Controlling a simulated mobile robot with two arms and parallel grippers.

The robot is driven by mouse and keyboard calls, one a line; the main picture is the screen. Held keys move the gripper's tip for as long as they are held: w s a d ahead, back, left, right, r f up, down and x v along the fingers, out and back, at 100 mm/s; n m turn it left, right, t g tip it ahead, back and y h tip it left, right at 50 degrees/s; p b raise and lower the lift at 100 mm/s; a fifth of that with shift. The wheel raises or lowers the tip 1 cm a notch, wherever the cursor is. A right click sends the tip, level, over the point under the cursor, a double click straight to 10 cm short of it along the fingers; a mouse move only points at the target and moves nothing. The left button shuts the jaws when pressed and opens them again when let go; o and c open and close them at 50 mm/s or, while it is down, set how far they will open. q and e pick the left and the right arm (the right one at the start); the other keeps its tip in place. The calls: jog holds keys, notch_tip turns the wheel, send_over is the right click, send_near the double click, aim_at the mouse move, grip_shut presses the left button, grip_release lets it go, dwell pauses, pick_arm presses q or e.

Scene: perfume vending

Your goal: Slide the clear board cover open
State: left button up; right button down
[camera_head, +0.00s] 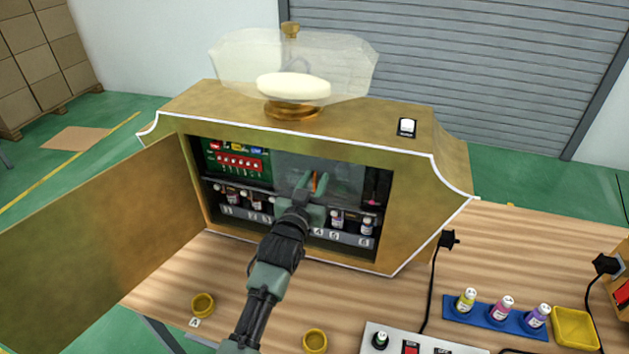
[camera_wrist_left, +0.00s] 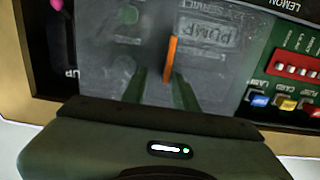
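The clear board cover (camera_head: 345,170) is a greyish see-through panel inside the open gold cabinet, over the middle and right of the upper back. In the left wrist view the cover (camera_wrist_left: 105,50) fills the middle, with faint "PUMP" lettering behind it. Its upright orange handle (camera_head: 314,182) also shows in the left wrist view (camera_wrist_left: 171,58). My left gripper (camera_head: 312,184) reaches into the cabinet. In the wrist view its fingers (camera_wrist_left: 160,90) are apart, with the handle between them, nearer one finger; contact cannot be told. My right gripper is out of view.
A green board with red switches (camera_head: 240,162) is uncovered at the cabinet's upper left. Small bottles (camera_head: 337,220) line the lower shelf. The cabinet door (camera_head: 110,245) stands open at left. A white power strip (camera_head: 395,343) and blue bottle tray (camera_head: 485,316) are at front right.

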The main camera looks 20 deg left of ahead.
pick_arm(q)
jog(key=shift+s+a, duration=0.15)
jog(key=shift+s, duration=0.25)
jog(key=s+b, duration=0.2)
jog(key=s, duration=0.5)
